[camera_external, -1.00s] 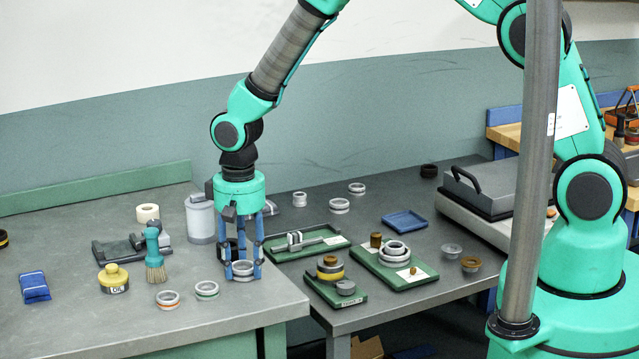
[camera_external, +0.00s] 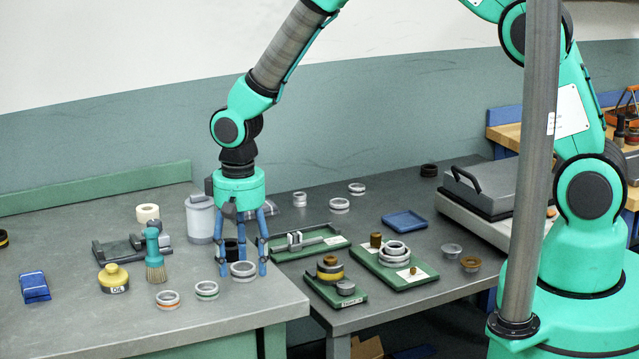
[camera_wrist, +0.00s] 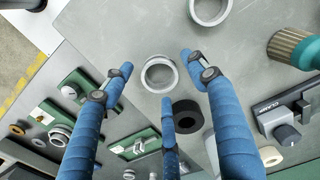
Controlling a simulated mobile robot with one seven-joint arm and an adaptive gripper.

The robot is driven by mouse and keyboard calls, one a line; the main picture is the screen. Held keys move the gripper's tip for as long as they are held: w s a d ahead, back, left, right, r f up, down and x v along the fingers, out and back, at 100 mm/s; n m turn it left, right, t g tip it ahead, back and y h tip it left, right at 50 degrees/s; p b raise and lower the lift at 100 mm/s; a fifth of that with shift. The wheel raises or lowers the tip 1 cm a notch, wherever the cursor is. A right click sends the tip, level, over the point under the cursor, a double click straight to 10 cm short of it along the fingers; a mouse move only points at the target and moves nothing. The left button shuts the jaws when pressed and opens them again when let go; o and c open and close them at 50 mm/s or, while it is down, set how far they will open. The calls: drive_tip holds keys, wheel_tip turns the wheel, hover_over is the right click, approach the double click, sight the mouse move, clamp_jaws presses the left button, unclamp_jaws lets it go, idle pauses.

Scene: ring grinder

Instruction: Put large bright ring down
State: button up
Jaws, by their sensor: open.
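The large bright ring (camera_external: 243,270) lies flat on the grey bench top near its right front corner. My gripper (camera_external: 241,272) is open, its blue fingers spread around the ring and apart from it. In the wrist view the bright ring (camera_wrist: 159,74) sits between the spread fingers of my gripper (camera_wrist: 160,90), with bare bench showing around it. The ring's whole rim shows there.
A brush (camera_external: 155,255), an oil pot (camera_external: 113,279) and a clamp (camera_wrist: 285,110) stand further left. The bench edge is close at right.

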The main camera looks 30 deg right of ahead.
wheel_tip(320, 180, up, 11)
drive_tip(key=p, duration=0.1)
drive_tip(key=shift+r, duration=0.15)
idle(0.8)
drive_tip(key=s+d+r+t+y, duration=0.1)
drive_tip(key=s+d+r+t, duration=0.2)
drive_tip(key=d+r, duration=2.1)
drive_tip(key=s+d+r+t, duration=0.1)
drive_tip(key=s+d+r, duration=0.2)
drive_tip(key=s+d, duration=0.6)
drive_tip(key=s+d+r+m+t+h, duration=0.1)
drive_tip(key=s+d+r, duration=0.2)
drive_tip(key=s+d, duration=0.6)
drive_tip(key=shift+s+d+r+m+t, duration=0.15)
drive_tip(key=shift+d+r+m+t, duration=0.15)
drive_tip(key=shift+d, duration=0.25)
